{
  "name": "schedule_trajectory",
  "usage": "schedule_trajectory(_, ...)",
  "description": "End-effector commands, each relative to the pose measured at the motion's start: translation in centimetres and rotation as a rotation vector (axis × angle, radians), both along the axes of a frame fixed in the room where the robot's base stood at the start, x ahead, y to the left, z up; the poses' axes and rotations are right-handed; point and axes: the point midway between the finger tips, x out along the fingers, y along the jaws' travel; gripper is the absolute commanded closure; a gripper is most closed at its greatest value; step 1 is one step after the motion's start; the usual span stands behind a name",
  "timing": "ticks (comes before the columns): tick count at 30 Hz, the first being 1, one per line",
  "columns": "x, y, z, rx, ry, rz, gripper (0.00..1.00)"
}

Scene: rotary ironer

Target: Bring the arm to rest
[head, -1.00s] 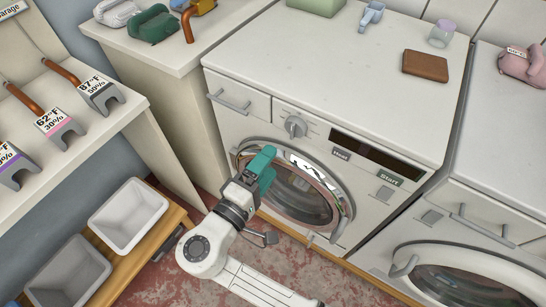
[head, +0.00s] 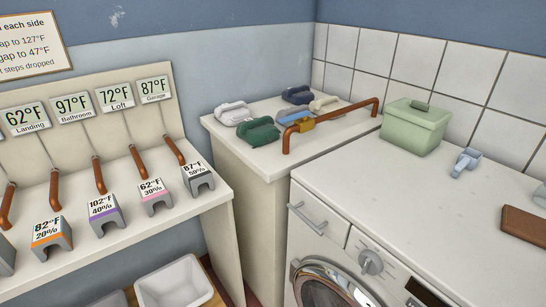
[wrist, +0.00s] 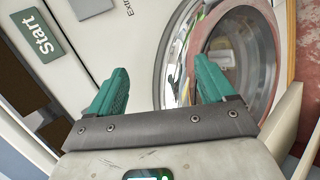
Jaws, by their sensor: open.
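My gripper (wrist: 160,90) shows in the wrist view with its two teal fingers spread apart and nothing between them. It faces the front of a white washing machine, near the round door (wrist: 235,60). The green Start button (wrist: 37,35) is at the upper left of that view. The gripper is out of the head view now. The same washer (head: 420,190) stands at the right there, with its door (head: 325,285) cut off by the bottom edge.
A shelf (head: 120,238) at the left bears several grey labelled blocks. A green box (head: 415,127), a blue scoop (head: 466,161) and a brown wallet (head: 525,224) sit on the washer top. A white bin (head: 175,285) is below.

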Motion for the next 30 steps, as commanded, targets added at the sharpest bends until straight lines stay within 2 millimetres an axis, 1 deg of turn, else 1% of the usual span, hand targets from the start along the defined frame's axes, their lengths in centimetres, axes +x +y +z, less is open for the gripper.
schedule_trajectory(1, -2.2, -1.7, -1.3, 0.103, 0.028, -0.053, 0.18)
schedule_trajectory(4, -6.0, -3.5, -3.5, 0.31, 0.068, -0.135, 0.18)
schedule_trajectory(6, -8.5, -4.1, -4.4, 0.45, 0.084, -0.182, 0.18)
schedule_trajectory(9, -11.5, -4.1, -5.0, 0.628, 0.09, -0.227, 0.18)
schedule_trajectory(12, -13.6, -3.6, -4.8, 0.764, 0.087, -0.252, 0.18)
schedule_trajectory(15, -14.9, -3.1, -4.5, 0.854, 0.082, -0.26, 0.18)
schedule_trajectory(18, -15.4, -2.8, -4.2, 0.899, 0.078, -0.261, 0.18)
schedule_trajectory(30, -15.5, -2.6, -4.2, 0.911, 0.078, -0.261, 0.18)
